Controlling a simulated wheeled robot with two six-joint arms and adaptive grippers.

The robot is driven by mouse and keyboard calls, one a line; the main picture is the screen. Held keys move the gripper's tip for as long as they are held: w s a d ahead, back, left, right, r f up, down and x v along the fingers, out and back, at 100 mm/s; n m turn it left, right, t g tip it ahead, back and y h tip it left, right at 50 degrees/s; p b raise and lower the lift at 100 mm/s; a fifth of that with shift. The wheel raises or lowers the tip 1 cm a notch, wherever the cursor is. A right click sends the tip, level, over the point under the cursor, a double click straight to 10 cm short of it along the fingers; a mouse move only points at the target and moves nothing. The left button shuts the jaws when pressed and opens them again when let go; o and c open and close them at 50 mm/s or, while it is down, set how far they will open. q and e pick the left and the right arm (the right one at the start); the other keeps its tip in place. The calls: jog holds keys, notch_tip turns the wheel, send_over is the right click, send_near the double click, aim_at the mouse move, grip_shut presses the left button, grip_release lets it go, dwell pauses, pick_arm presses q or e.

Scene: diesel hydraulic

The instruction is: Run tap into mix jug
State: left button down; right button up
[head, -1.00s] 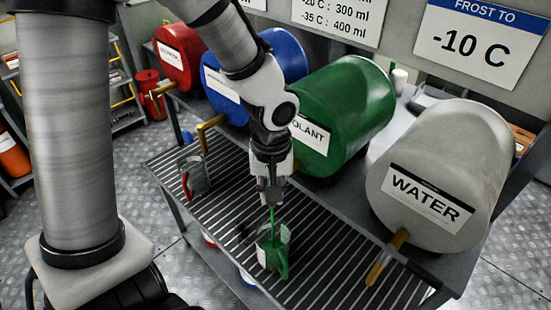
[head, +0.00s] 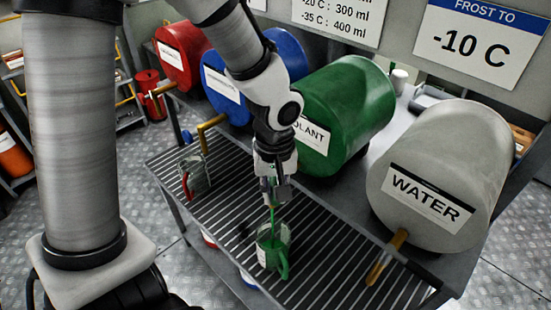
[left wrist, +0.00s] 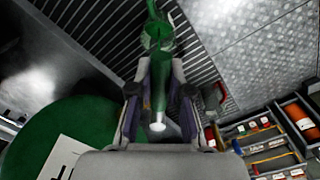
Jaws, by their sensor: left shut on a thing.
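The green coolant drum (head: 345,105) lies on the bench, its label partly hidden by my left arm. My left gripper (head: 271,190) is in front of this drum, shut on its green tap (left wrist: 158,88), which shows between the fingers in the left wrist view. In the head view the fingers hide most of the tap. A thin green stream (head: 273,220) falls from below the fingers into the mix jug (head: 264,255). The clear jug with a green handle stands upright on the slatted rack and holds green liquid; its level is hard to read. My right gripper is not in view.
A grey water drum (head: 440,180) with a brass tap (head: 386,260) is at the right. Blue (head: 225,90) and red (head: 180,58) drums stand at the left. A red-handled jug (head: 196,174) stands on the rack (head: 225,205). The rack's right end is clear.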

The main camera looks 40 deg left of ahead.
pick_arm(q)
jog(key=w+n, duration=0.1)
jog(key=n, duration=0.1)
jog(key=w+d+n, duration=0.1)
jog(key=w+n, duration=0.1)
jog(key=n, duration=0.1)
jog(key=w+d+n, duration=0.1)
jog(key=n, duration=0.2)
jog(key=shift+w, duration=0.2)
jog(key=c, duration=1)
grip_release()
jog(key=shift+a, duration=0.1)
jog(key=shift+r, duration=0.1)
notch_tip(320, 180, up, 7)
jog(key=shift+r, duration=0.15)
